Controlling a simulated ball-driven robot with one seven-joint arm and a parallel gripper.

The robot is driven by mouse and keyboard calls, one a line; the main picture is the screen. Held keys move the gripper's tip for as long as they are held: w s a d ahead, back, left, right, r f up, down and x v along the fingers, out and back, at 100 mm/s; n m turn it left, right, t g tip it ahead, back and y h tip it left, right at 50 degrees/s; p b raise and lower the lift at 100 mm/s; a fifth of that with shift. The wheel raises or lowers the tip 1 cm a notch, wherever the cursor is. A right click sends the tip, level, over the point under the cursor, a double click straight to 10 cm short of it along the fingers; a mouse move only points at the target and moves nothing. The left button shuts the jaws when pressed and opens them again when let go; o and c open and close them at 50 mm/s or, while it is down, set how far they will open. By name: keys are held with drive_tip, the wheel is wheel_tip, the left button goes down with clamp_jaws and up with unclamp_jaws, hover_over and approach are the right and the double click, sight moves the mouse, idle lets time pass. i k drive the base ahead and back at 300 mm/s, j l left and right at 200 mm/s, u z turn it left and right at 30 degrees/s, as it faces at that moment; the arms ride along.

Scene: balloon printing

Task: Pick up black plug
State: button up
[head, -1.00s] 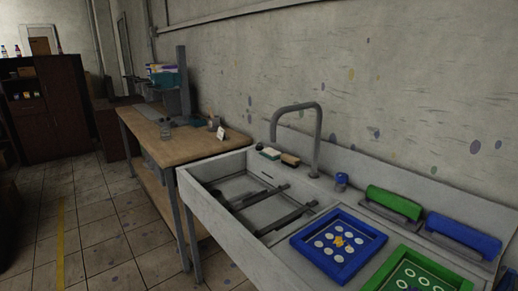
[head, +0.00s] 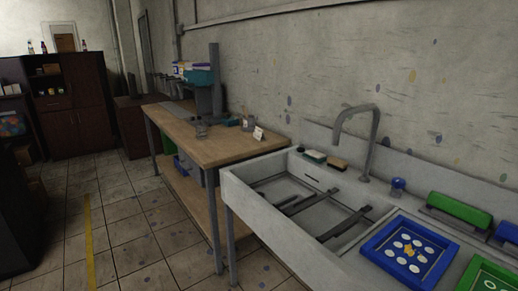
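A small dark round object (head: 301,149), which looks like the black plug, sits on the back ledge of the sink (head: 240,185), left of the sponges. It is too small in the head view to make out its shape. My gripper is not in view.
Two sponges (head: 326,159) and a tap (head: 366,150) stand along the sink's back. Dark bars (head: 315,198) cross the basin. A blue frame (head: 372,245) lies at its right. A wooden table (head: 205,142) adjoins the sink. Tiled floor (head: 120,240) in front is clear.

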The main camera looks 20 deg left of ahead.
sight(299, 150)
drive_tip(key=i+j+u, duration=0.55)
drive_tip(key=i+u, duration=0.2)
drive_tip(key=i, duration=0.25)
